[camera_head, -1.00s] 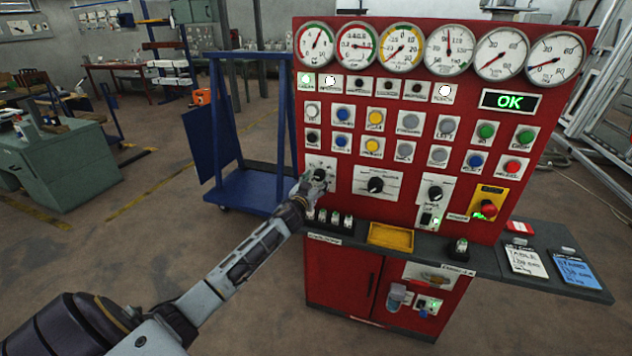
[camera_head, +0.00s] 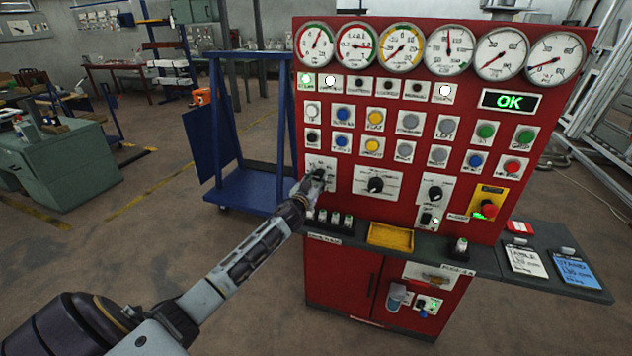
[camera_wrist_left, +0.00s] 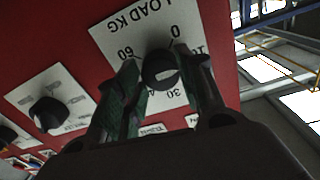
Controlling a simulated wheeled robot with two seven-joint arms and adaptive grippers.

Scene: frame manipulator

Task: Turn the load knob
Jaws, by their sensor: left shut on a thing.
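The load knob (camera_wrist_left: 161,70) is a round black knob with a pale pointer bar. It sits on a white plate (camera_wrist_left: 135,35) marked LOAD KG, with 0, 30 and 60 readable, on the red panel. In the left wrist view the fingers of my left gripper (camera_wrist_left: 165,85) are on both sides of the knob, shut on it. In the head view my left gripper (camera_head: 312,186) is at the left plate of the panel and mostly hides the knob. My right gripper is not in view.
The red panel (camera_head: 400,207) carries gauges (camera_head: 402,47), buttons, a middle black knob (camera_head: 376,184), a right knob (camera_head: 435,193) and a red emergency button (camera_head: 488,208). A green OK display (camera_head: 509,101) is lit. A yellow tray (camera_head: 390,236) lies on the ledge below. A blue cart (camera_head: 245,190) stands left.

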